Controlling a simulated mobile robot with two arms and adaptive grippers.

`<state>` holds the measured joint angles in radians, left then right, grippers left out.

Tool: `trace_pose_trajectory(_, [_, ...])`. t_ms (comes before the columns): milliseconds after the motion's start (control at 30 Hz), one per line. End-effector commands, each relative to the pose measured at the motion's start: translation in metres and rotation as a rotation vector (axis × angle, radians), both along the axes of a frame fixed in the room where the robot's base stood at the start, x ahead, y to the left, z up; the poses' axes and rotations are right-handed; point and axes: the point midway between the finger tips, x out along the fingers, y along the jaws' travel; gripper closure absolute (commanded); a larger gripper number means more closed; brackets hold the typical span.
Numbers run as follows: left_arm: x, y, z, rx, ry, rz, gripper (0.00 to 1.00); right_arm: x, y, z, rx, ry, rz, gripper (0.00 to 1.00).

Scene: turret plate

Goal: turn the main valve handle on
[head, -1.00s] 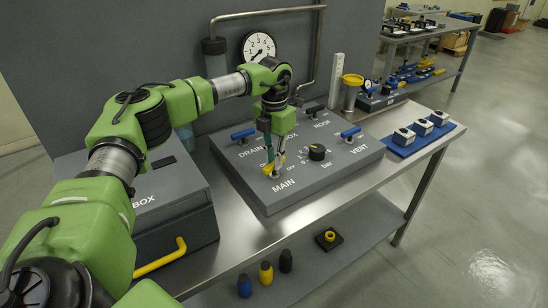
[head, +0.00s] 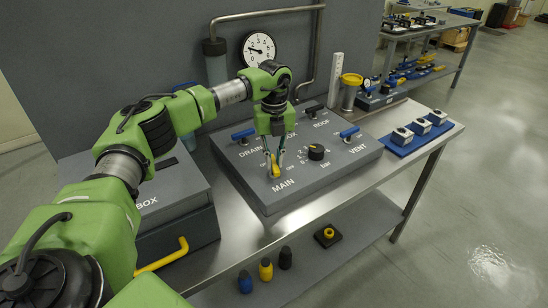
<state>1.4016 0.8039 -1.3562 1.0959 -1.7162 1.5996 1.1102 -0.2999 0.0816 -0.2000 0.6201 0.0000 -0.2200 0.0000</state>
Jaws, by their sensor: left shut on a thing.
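The main valve handle (head: 275,173) is yellow and sits above the MAIN label on the grey valve panel (head: 235,178). My left gripper (head: 275,165) comes down on it from above and is shut on it, with one finger on each side. The fingers hide part of the handle and some of the ON/OFF marks, so I cannot tell its exact setting. My right gripper is not in view.
Blue DRAIN (head: 243,134) and VENT (head: 350,132) handles, a black ROOF handle (head: 315,108) and a black knob (head: 316,152) share the panel. A grey box (head: 175,205) stands left, a round gauge (head: 259,48) behind, and a blue tray (head: 407,146) right.

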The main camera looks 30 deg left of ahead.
Motion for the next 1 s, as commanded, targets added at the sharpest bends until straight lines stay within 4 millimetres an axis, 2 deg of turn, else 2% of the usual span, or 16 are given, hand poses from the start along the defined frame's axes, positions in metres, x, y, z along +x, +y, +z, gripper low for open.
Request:
trace_pose_trajectory(200, [0.0015, 0.0007, 0.0024, 0.0, -0.006, 0.171, 1.0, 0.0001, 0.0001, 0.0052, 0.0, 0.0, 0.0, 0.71])
trace_pose_trajectory(433, [0.0016, 0.0011, 0.0024, 0.001, -0.006, 0.292, 1.0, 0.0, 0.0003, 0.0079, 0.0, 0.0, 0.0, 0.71])
trace_pose_trajectory(1000, [0.002, 0.0017, 0.0024, 0.001, -0.008, 0.365, 1.0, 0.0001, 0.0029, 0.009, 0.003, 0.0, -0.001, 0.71])
